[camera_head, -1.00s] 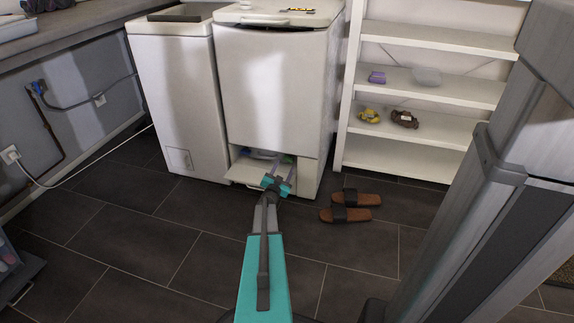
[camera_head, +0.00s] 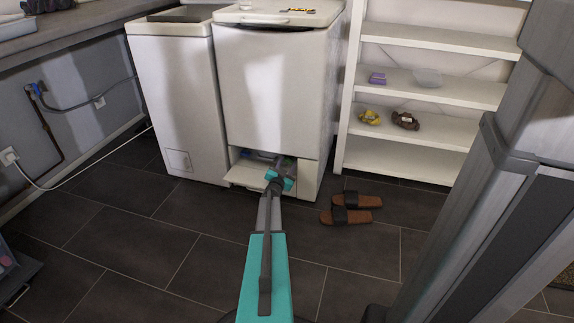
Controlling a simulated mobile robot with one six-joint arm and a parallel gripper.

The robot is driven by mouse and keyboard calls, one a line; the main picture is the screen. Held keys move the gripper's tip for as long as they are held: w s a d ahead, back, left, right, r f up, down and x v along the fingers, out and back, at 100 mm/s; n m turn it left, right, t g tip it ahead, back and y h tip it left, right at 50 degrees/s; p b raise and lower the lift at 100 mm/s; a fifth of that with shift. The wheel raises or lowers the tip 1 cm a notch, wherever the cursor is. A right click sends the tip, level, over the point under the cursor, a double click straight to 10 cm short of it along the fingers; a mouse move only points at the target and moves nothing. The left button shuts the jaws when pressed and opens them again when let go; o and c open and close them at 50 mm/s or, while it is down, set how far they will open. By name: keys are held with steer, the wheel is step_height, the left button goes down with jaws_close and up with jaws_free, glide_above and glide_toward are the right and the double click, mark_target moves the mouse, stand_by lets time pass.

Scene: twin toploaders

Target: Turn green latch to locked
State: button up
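The green latch cannot be made out in this view. The right white toploader (camera_head: 270,90) has a low opening at its base with a flap (camera_head: 246,175) folded down outward. My gripper (camera_head: 283,165) reaches into the right part of this opening. Its fingers are small, dark and partly hidden inside, so I cannot tell if they are open or shut, or whether they touch anything. The left toploader (camera_head: 178,100) has a closed small panel (camera_head: 178,160) at its base.
A pair of brown sandals (camera_head: 352,207) lies on the dark tiled floor right of the opening. A white shelf unit (camera_head: 425,133) stands to the right. A cable (camera_head: 75,178) runs along the left wall. The floor in front is mostly clear.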

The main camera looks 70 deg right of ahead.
steer(key=c, duration=0.3)
steer(key=shift+r+p, duration=0.1)
steer(key=shift+p, duration=0.5)
steer(key=shift+n+p, duration=0.8)
steer(key=shift+p, duration=0.15)
steer(key=n+p, duration=0.2)
steer(key=p, duration=0.1)
steer(key=shift+w+f, duration=0.1)
steer(key=shift+f, duration=0.1)
steer(key=shift+f+n+p, duration=0.1)
steer(key=shift+n+p, duration=0.2)
steer(key=shift+p, duration=0.1)
